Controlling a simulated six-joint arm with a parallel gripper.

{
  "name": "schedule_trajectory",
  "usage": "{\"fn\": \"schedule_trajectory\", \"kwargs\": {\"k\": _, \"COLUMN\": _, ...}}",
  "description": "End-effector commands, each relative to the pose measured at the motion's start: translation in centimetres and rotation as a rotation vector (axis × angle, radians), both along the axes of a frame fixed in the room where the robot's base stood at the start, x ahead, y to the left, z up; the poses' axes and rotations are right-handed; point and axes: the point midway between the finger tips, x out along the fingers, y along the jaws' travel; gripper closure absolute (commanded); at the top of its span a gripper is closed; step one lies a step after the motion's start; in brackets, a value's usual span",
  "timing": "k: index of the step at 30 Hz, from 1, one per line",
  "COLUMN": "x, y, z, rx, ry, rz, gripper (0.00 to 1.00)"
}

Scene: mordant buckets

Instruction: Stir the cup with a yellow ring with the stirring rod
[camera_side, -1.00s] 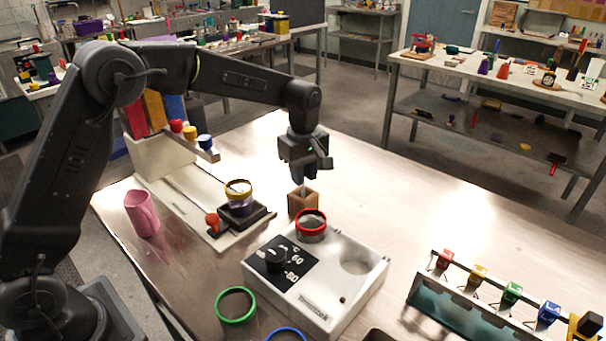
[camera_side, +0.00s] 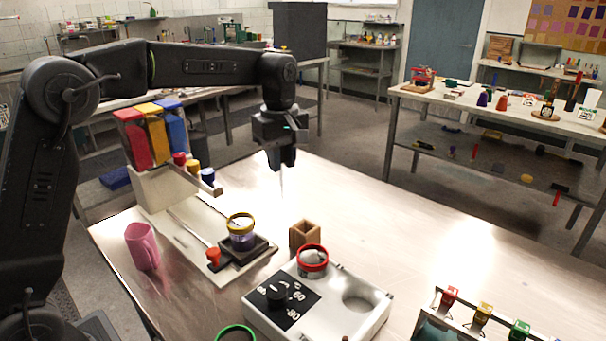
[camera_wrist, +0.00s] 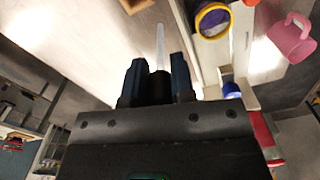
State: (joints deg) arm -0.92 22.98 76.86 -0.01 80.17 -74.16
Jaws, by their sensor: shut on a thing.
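My gripper (camera_side: 281,160) is shut on the stirring rod (camera_side: 282,186), a thin pale rod pointing down, held in the air behind the wooden holder (camera_side: 304,236). The wrist view shows the rod (camera_wrist: 160,45) between the dark fingers (camera_wrist: 155,80). The cup with a yellow ring (camera_side: 241,225) stands on a dark square base on the pale stand, left of and below the rod. It also shows in the wrist view (camera_wrist: 213,20), with purple around its inside. The rod and cup are apart.
A red-ringed cup (camera_side: 313,259) sits in the white hotplate unit (camera_side: 345,318), beside an empty round well. A pink mug (camera_side: 142,247) stands at left. Red, yellow and blue dispensers (camera_side: 152,135) stand behind it. A rack of coloured clips (camera_side: 482,312) is at front right. The table's right middle is clear.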

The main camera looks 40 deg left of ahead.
Motion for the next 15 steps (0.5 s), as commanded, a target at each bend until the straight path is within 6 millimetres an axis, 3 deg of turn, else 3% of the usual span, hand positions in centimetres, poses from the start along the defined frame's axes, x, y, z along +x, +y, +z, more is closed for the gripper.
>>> {"fn": "schedule_trajectory", "kwargs": {"k": 3, "x": -3.1, "y": 2.6, "z": 1.2, "rx": -0.001, "ry": -0.002, "rz": 0.005, "gripper": 1.0}}
{"fn": "schedule_trajectory", "kwargs": {"k": 7, "x": -5.8, "y": 4.3, "z": 1.7, "rx": -0.001, "ry": -0.002, "rz": 0.004, "gripper": 1.0}}
{"fn": "schedule_trajectory", "kwargs": {"k": 15, "x": -7.8, "y": 5.4, "z": 1.9, "rx": -0.001, "ry": 0.0, "rz": -0.001, "gripper": 1.0}}
